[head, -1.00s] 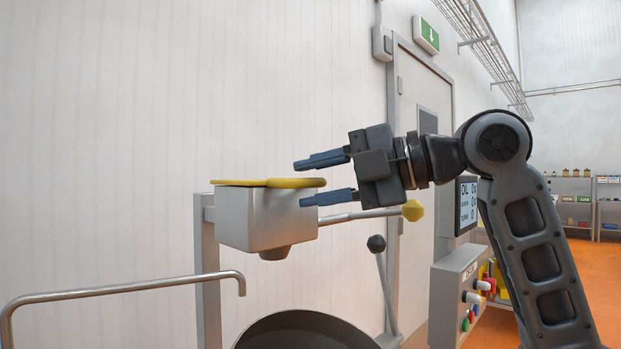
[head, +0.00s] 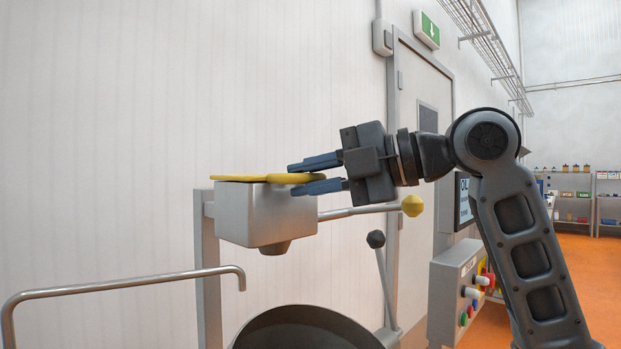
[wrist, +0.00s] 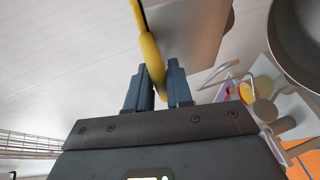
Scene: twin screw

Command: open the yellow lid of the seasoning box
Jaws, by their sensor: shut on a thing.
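The seasoning box (head: 262,214) is a grey metal box on a post in the head view, and it also shows at the top of the wrist view (wrist: 188,35). Its yellow lid (head: 240,178) lies flat on top, with a rounded rim sticking out on the right. My gripper (head: 300,176) reaches in from the right with its two blue fingers above and below that rim. In the wrist view the yellow rim (wrist: 152,62) runs between the fingertips (wrist: 160,78). My gripper is shut on the lid's rim, and the lid is down.
A lever with a yellow knob (head: 413,206) sticks out to the right below my gripper. A black-knobbed lever (head: 376,240) stands lower down. A dark pan (head: 305,330) and a bent metal rail (head: 120,285) are below. A control panel (head: 460,290) stands at the right.

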